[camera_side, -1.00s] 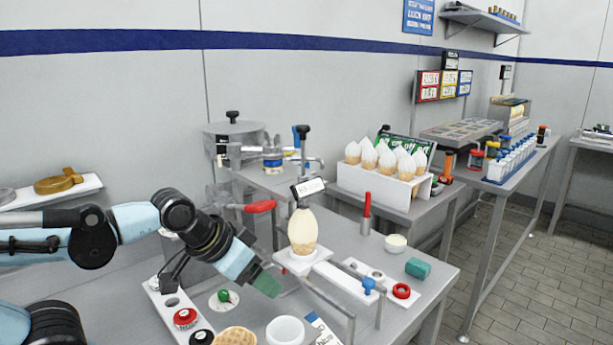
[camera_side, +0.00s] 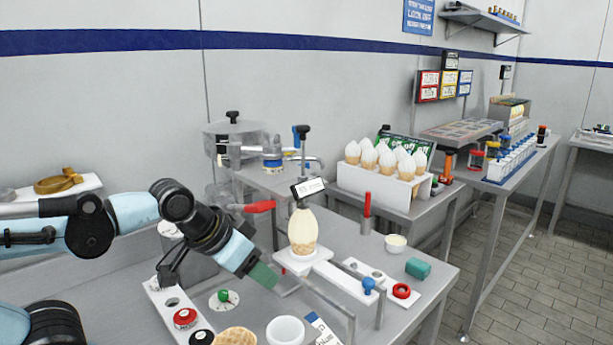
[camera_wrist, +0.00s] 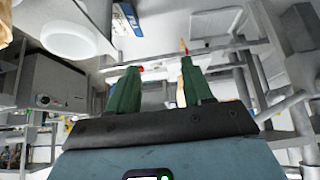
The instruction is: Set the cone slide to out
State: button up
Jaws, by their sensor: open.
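The cone slide (camera_side: 303,267) is a white plate on grey rails near the middle of the bench in the side view. A cone with a tall pale top (camera_side: 303,228) stands upright on it, under a black-handled dispenser (camera_side: 304,135) with a small label. My gripper (camera_side: 264,276) has green fingers and is just left of the slide, apart from it as far as I can tell. In the wrist view the two fingers of my gripper (camera_wrist: 160,68) stand apart with nothing between them. I cannot clearly make out the slide in the wrist view.
A red lever (camera_side: 259,206) is behind my gripper. A button panel with a red button (camera_side: 185,318) and a green knob (camera_side: 223,297) lie left. A blue knob (camera_side: 368,285) and red ring (camera_side: 401,291) are right.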

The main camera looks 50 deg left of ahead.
notch_tip(320, 180, up, 16)
jog(key=m+g, duration=0.7)
jog(key=m, duration=0.2)
send_over(369, 280)
jog(key=f, duration=0.1)
notch_tip(369, 280, down, 17)
jog(key=shift+f, duration=0.1)
dwell(0.4)
grip_shut()
